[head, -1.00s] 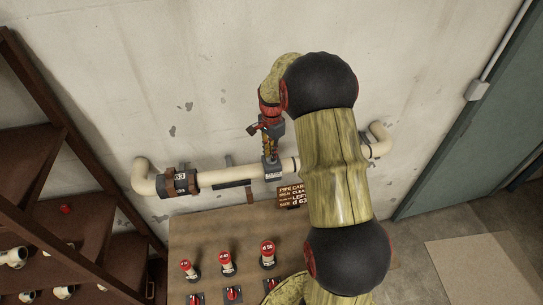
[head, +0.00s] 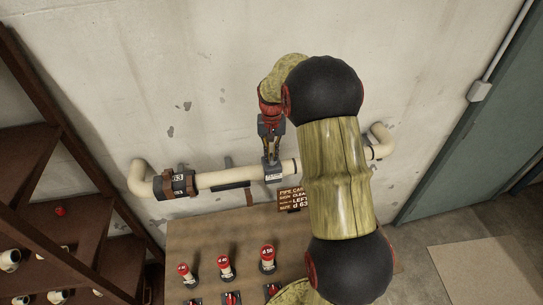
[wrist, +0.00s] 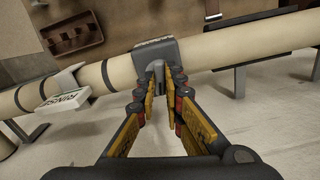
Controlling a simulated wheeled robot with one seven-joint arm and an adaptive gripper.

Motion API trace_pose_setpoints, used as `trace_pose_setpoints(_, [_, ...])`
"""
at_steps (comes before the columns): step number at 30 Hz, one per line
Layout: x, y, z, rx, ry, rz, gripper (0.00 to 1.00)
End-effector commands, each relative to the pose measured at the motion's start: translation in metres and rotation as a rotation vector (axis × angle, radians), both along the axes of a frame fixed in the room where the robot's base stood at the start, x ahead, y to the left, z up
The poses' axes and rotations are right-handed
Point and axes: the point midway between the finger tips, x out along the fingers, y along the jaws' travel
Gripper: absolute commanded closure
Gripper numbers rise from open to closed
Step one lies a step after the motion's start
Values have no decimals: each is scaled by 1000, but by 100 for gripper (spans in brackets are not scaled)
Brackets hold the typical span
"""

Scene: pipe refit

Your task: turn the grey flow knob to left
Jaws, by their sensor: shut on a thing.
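The grey flow knob (wrist: 159,70) shows in the wrist view as a small grey piece under a grey block (wrist: 154,48) on the cream pipe (wrist: 228,47). My gripper (wrist: 160,92) is shut on it, with the fingertips on either side and the fingers covering part of it. In the head view my gripper (head: 270,152) points down at the same grey block (head: 272,173) on the wall pipe (head: 222,179). The knob itself is too small and covered there to read its angle.
A dark clamp marked 63 (head: 176,183) sits on the pipe at left. A RINSE tag (wrist: 65,101) hangs on the pipe. A card sign (head: 292,198) and several red-capped pieces stand on the wooden bench (head: 205,232). A brown shelf (head: 90,160) stands at left.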

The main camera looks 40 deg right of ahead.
Motion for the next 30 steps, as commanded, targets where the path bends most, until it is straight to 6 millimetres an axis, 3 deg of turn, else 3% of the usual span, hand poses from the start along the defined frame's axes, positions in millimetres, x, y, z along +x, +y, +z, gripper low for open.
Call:
trace_pose_setpoints(12, [1, -1, 1, -2, -2, 199, 100])
trace_pose_setpoints(29, [1, -1, 1, -2, -3, 231, 100])
trace_pose_setpoints(30, [1, -1, 1, -2, -3, 231, 90])
